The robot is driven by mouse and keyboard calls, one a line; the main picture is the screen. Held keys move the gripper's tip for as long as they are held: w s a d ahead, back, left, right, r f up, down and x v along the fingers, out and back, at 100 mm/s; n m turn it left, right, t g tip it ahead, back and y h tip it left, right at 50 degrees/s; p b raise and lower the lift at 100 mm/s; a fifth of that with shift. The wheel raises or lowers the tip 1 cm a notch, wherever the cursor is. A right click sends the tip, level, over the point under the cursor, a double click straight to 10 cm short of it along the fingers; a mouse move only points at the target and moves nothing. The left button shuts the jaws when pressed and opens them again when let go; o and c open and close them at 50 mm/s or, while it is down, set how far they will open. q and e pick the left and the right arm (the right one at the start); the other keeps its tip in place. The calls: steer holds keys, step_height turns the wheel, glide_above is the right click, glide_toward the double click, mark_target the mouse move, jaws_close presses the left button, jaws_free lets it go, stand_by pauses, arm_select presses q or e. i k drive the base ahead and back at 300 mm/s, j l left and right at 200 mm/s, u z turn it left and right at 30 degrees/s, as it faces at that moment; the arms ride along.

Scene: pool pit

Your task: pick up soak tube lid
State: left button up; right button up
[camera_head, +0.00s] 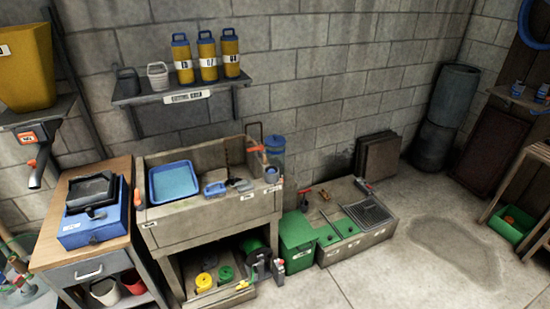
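A clear tube-like container (275,160) with a round blue lid (274,141) stands at the right end of the sink bench, against the block wall. It looks like the soak tube and its lid. The lid seems to sit on top of the container, but it is too small to tell how it is fastened. A pipe and an orange-handled tap (256,149) stand just left of it and partly cover it. Neither of my grippers is in view.
The sink bench (213,215) holds a blue tray (174,181) and several small tools. A shelf (183,93) with yellow bottles hangs above it. A wooden cabinet (100,195) stands left, a green box (297,237) right. The concrete floor (400,275) at front right is clear.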

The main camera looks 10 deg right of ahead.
mark_target(275, 141)
steer(key=i+l+u, duration=0.15)
steer(key=u, duration=0.25)
steer(key=i+l+u, duration=0.1)
steer(key=u, duration=0.3)
steer(key=i+l+u, duration=0.15)
steer(key=l, duration=0.2)
steer(key=i+l+u, duration=0.15)
steer(key=l, duration=0.2)
steer(key=l+u, duration=0.1)
steer(key=l, duration=0.25)
steer(key=i+l, duration=0.1)
steer(key=l, duration=0.3)
steer(key=i+l, duration=0.1)
steer(key=l, duration=0.3)
steer(key=i+l+u, duration=0.1)
steer(key=l, duration=0.3)
steer(key=i+l, duration=0.1)
steer(key=l, duration=0.3)
steer(key=i+l, duration=0.1)
steer(key=l, duration=0.3)
steer(key=i+u, duration=0.05)
